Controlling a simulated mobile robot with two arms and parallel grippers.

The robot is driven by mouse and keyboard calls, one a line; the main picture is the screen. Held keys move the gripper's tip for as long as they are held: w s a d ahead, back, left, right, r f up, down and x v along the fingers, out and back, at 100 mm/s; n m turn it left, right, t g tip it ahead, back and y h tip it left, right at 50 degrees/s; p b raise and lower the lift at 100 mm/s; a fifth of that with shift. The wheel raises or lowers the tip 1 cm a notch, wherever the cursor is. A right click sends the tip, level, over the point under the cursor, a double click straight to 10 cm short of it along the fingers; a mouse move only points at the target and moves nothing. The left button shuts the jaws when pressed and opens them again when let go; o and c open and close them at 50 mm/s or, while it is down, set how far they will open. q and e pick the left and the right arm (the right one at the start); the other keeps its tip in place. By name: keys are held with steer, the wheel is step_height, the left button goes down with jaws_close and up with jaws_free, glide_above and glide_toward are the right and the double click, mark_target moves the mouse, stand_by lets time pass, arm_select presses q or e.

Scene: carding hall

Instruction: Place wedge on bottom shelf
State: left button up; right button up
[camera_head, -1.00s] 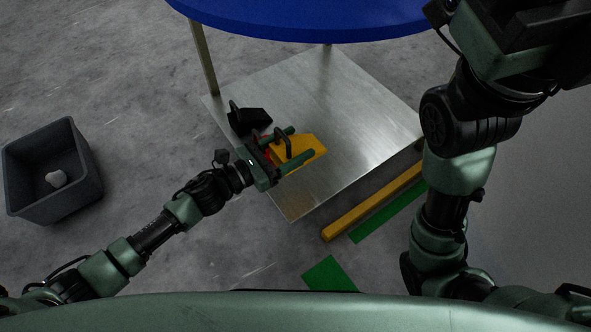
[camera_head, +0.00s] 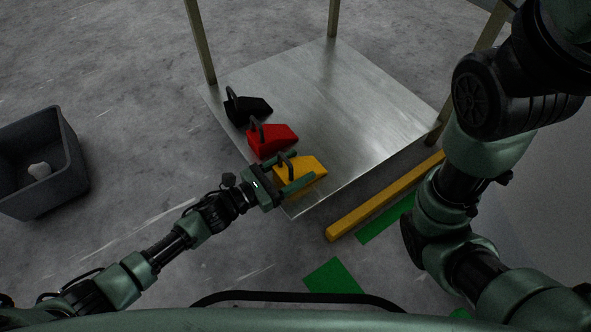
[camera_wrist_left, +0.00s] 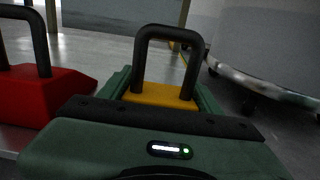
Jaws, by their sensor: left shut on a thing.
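A yellow wedge (camera_head: 309,172) with a black handle is between the fingers of my left gripper (camera_head: 289,170), which is shut on it. The wedge is at the near edge of the grey metal bottom shelf (camera_head: 345,95); I cannot tell whether it touches the surface. A red wedge (camera_head: 277,140) and a black wedge (camera_head: 253,108) sit on the shelf in a row behind it. In the left wrist view the yellow wedge (camera_wrist_left: 160,94) shows between the fingers, with the red wedge (camera_wrist_left: 45,92) to the left. My right arm shows at the right; its gripper is out of view.
A dark grey bin (camera_head: 75,165) with a pale lump (camera_head: 39,170) inside stands on the floor at the left. A yellow bar (camera_head: 385,196) and green floor markings (camera_head: 333,276) lie in front of the shelf. Shelf posts (camera_head: 200,42) rise at the corners. The shelf's right part is bare.

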arm_select(q)
steer(key=shift+f, duration=0.1)
steer(key=o, duration=1.8)
steer(key=shift+r, duration=0.35)
steer(key=p+v, duration=0.4)
steer(key=v, duration=0.7)
steer(key=shift+d+f, duration=0.1)
steer(key=shift+s+a+p, duration=0.3)
steer(key=shift+s+a, duration=0.05)
steer(key=shift+a, duration=0.15)
